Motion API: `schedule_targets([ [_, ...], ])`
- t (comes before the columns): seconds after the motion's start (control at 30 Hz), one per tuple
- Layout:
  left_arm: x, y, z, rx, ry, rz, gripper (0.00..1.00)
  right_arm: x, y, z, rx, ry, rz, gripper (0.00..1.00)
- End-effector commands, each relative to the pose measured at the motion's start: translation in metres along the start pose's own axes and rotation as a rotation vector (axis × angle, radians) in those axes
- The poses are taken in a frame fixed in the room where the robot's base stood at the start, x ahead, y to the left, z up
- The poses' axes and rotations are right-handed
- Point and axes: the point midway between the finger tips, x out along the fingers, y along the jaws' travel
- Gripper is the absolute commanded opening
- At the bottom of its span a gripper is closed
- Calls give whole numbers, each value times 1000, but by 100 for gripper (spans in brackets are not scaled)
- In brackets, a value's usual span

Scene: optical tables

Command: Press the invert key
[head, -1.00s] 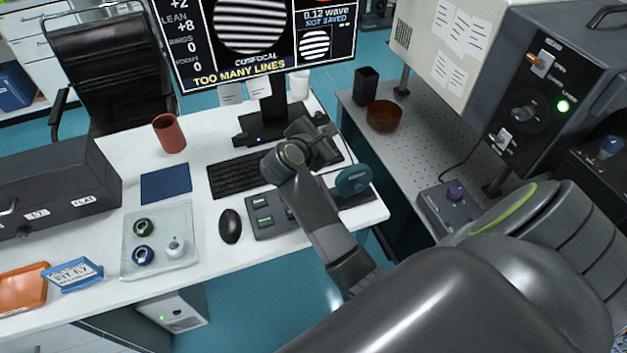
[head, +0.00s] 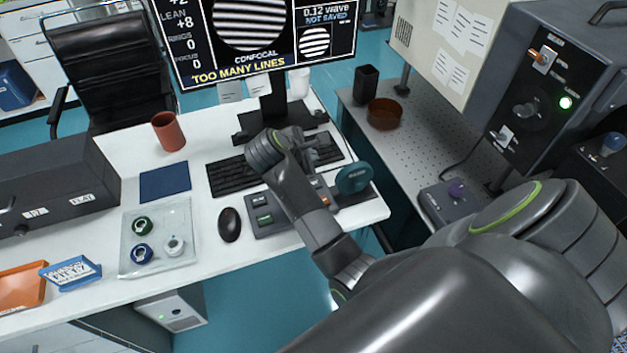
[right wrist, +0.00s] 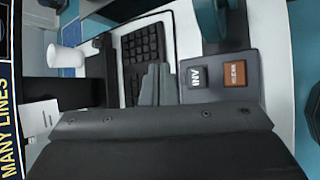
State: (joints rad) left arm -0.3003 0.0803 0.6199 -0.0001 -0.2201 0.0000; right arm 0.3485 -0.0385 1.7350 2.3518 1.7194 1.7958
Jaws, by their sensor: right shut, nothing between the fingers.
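The invert key, a dark key marked INV (right wrist: 197,77), sits on the grey key box in the right wrist view, beside an orange key (right wrist: 236,73). In the head view the key box (head: 262,228) stands on the white desk, and my right arm covers its middle, hiding the INV key. My right gripper (head: 322,152) is over the keyboard area, beyond the box. In the right wrist view its shut, empty fingers (right wrist: 157,85) show just left of the INV key, apart from it in the picture. My left gripper is not in view.
A keyboard (head: 233,176) lies behind the key box, and a mouse (head: 230,224) is left of it. A teal round part (head: 353,178) stands right of the box. The monitor (head: 260,40) reads "TOO MANY LINES". A glass tray (head: 158,262) holds small rings.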

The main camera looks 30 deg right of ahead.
Motion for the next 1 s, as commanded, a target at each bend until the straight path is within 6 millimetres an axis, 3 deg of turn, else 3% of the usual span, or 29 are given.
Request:
schedule_targets([
  [0.5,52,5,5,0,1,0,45,50,-37,-36,-1,0,0,0],
  [1.0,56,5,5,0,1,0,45,53,-39,-39,-1,0,0,0],
])
